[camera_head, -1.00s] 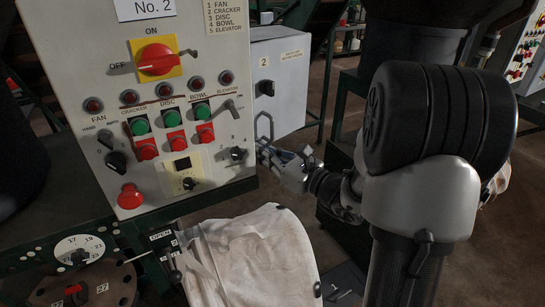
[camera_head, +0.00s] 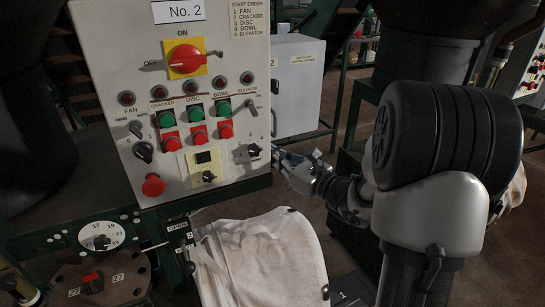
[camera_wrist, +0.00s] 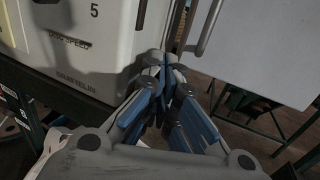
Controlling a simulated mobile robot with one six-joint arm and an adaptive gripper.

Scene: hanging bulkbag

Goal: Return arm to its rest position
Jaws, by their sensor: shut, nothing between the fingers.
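My gripper (camera_head: 292,165) is just right of the lower right edge of the grey control panel (camera_head: 230,110) in the head view, with my forearm running right from it. In the wrist view, the blue-padded fingers of my gripper (camera_wrist: 166,72) come together with nothing between them. The side of a pale box (camera_wrist: 85,50) marked "5" and "DISC SPEED" is left of the fingers there. My arm's large dark joint fills the right of the head view.
A white cabinet (camera_head: 298,90) stands behind the panel. A white cloth bag (camera_head: 260,260) hangs below the panel, beside an OPEN-marked lever (camera_head: 180,232). A round dial (camera_head: 101,236) is at lower left. Green frame legs (camera_wrist: 262,105) stand right of my gripper.

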